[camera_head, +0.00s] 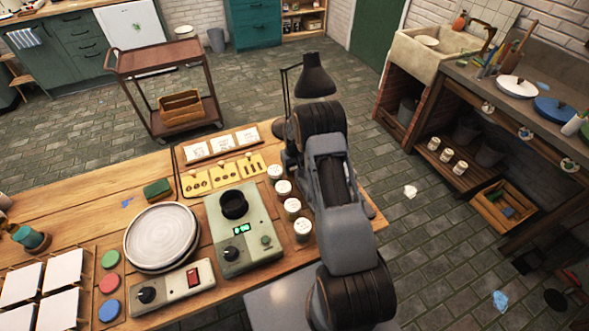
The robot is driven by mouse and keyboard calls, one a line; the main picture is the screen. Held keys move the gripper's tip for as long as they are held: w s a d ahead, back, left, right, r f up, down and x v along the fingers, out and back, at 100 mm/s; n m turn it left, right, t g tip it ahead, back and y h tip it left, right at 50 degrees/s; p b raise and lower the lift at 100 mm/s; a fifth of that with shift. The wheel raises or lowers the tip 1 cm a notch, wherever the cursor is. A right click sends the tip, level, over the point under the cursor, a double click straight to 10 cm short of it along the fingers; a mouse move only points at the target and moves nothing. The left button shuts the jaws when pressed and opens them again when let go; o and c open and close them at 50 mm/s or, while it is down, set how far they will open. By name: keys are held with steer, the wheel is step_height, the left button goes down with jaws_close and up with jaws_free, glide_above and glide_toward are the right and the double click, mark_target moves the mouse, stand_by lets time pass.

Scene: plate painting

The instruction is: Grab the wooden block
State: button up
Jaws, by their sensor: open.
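I cannot pick out a plain wooden block for certain. A small green-topped block (157,189) with brownish sides lies on the wooden table (70,196), behind the round metal turntable (161,237). A brown piece with a green round top (31,239) stands at the table's left edge; its make is unclear. My arm rises from the bottom, over the table's right end. My gripper does not show; it is out of view or hidden behind my arm.
A grey device (243,256) and several white jars (292,207) stand near my arm. A black desk lamp (314,78) rises behind it. White tiles (66,268) and coloured discs (108,284) lie front left. A cart (139,63) stands beyond the table.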

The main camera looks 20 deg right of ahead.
steer(key=shift+c, duration=0.3)
steer(key=c, duration=0.6)
steer(key=shift+r, duration=0.15)
